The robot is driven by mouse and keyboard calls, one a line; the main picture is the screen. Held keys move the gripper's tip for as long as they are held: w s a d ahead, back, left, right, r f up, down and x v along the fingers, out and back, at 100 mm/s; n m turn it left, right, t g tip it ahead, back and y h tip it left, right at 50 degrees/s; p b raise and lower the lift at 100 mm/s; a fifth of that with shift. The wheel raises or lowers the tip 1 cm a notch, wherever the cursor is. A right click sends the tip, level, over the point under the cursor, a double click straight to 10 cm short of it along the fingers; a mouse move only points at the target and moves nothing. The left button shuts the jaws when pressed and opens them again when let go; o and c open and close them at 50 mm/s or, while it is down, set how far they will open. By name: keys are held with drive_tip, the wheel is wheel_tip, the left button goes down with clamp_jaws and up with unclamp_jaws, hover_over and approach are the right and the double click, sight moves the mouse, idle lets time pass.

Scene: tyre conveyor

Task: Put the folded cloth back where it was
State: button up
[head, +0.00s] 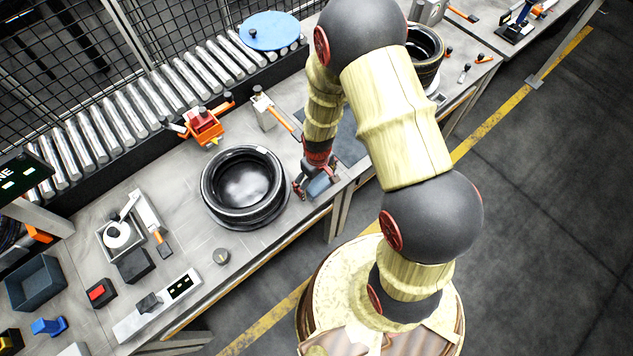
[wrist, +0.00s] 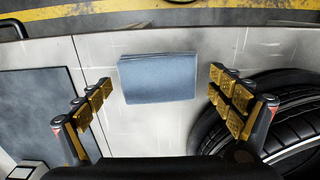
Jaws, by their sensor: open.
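The folded cloth (wrist: 157,78) is a blue-grey rectangle lying flat on the light worktop in the wrist view, near the bench's front edge. It also shows in the head view (head: 319,186), right of the black tyre and partly hidden by my gripper. My gripper (wrist: 160,108) is open, with one yellow-padded finger on each side of the cloth's near part and gaps between them and the cloth. In the head view my gripper (head: 312,188) is pointed down over the cloth. I cannot tell its exact height above the worktop.
A black tyre (head: 243,187) lies close to the left of my gripper in the head view. A dark flat panel (wrist: 40,105) lies on the other side in the wrist view. An orange device (head: 205,126) and a roller conveyor (head: 130,115) are behind the tyre.

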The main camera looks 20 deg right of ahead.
wheel_tip(320, 180, up, 11)
drive_tip(key=p, duration=0.2)
wheel_tip(320, 180, up, 12)
drive_tip(key=f+t, duration=0.1)
hover_over(317, 183)
wheel_tip(317, 183, up, 9)
drive_tip(key=s+m+t, duration=0.2)
drive_tip(key=s+r+m+t, duration=0.1)
drive_tip(key=s+r+t, duration=0.1)
drive_tip(key=s+r, duration=1)
wheel_tip(317, 183, up, 3)
drive_tip(key=shift+r+m, duration=0.1)
drive_tip(key=shift+m, duration=0.2)
drive_tip(key=shift+b, duration=0.3)
wheel_tip(317, 183, down, 8)
drive_tip(key=b, duration=0.8)
